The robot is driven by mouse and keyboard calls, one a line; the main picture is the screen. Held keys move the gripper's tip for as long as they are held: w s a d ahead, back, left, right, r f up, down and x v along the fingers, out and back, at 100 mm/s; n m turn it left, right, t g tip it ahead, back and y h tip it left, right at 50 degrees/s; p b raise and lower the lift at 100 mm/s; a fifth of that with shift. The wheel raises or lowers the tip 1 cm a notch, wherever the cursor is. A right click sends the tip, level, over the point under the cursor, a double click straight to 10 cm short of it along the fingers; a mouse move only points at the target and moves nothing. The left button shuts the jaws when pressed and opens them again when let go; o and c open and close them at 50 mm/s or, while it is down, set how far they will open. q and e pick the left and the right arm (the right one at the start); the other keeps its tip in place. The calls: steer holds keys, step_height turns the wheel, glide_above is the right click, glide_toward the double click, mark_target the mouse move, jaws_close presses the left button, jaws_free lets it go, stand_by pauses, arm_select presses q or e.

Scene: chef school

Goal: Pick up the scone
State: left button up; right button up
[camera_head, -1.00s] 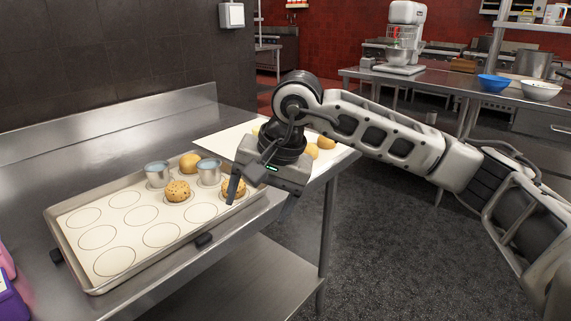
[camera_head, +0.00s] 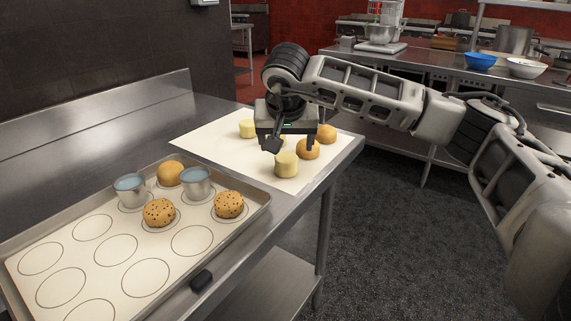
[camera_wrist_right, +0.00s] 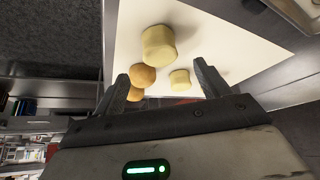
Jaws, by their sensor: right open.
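Several baked pieces lie on a white sheet (camera_head: 200,142) at the right end of the steel table. A pale, short cylinder (camera_head: 286,165), which looks like a scone, stands near the sheet's front edge. Another pale cylinder (camera_head: 248,129) is behind and left; something pale is partly hidden behind my gripper. Two golden round buns (camera_head: 308,149) (camera_head: 326,133) are to the right. My right gripper (camera_head: 291,143) is open and empty above them. In the right wrist view its fingers (camera_wrist_right: 165,82) flank the pale cylinders (camera_wrist_right: 158,45) (camera_wrist_right: 180,79) and buns (camera_wrist_right: 142,75), apart from them. My left gripper is not in view.
A counter with a blue bowl (camera_head: 481,61) stands behind, across the floor.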

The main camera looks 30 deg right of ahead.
mark_target(286, 157)
steer(key=shift+x, duration=3.3)
steer(key=shift+s+a+f, duration=0.1)
steer(key=shift+s+a, duration=0.05)
steer(key=shift+a, duration=0.05)
steer(key=c, duration=1.1)
